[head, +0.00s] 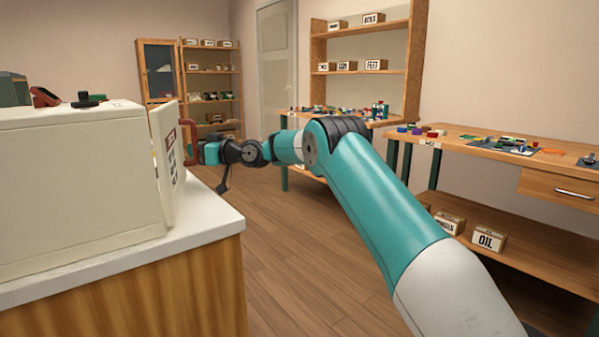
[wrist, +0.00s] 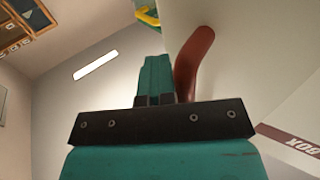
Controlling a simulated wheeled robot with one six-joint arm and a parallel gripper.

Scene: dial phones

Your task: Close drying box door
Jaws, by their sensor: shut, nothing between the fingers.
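The drying box (head: 75,185) is a cream cabinet on the counter at the left in the head view. A red-brown handle (head: 190,143) sticks out from the door. My gripper (head: 196,153) is at the handle. In the wrist view my gripper's teal fingers (wrist: 157,65) are shut together, just left of the curved handle (wrist: 195,62), not around it. Whether they touch it is unclear.
The white countertop (head: 205,218) ends at a front edge near the door. Small items, including a black knob-like piece (head: 88,99), sit on the box. A workbench (head: 470,150) with tools stands at the right. The wooden floor (head: 290,255) between is clear.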

